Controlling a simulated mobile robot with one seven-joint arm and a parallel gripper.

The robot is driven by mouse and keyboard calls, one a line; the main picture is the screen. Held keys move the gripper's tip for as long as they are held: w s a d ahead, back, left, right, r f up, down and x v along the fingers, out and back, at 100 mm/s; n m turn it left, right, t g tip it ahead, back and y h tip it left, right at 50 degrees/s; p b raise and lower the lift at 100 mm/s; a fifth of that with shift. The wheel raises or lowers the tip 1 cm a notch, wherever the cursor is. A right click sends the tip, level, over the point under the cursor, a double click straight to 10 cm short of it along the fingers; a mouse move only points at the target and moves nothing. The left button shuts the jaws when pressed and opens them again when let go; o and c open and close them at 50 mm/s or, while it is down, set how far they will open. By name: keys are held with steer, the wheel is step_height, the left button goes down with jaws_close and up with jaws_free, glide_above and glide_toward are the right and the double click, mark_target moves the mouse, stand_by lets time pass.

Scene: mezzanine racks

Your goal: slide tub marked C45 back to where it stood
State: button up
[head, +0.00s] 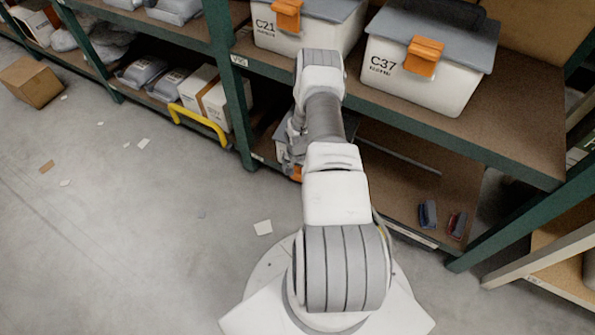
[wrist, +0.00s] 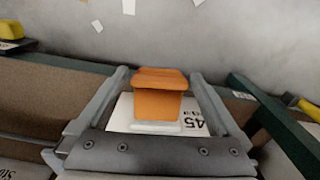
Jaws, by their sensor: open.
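The tub marked C45 (wrist: 121,117) shows in the wrist view, its white front with "45" seen upside down and the rest of the mark hidden. Its orange latch (wrist: 158,103) stands between the two fingers of my gripper (wrist: 160,75). The fingers are open, one on each side of the latch, with gaps to it. In the head view my arm hides most of this tub on the lower shelf; a bit of orange (head: 296,174) shows beside the arm. The gripper there is largely hidden.
Tubs C21 (head: 308,25) and C37 (head: 425,65) stand on the shelf above. The lower shelf (head: 405,185) is bare right of my arm, except for a blue item (head: 428,214) and a red item (head: 457,225). A green post (head: 233,100) stands to the left.

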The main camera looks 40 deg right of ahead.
jaws_close()
stand_by(0.6)
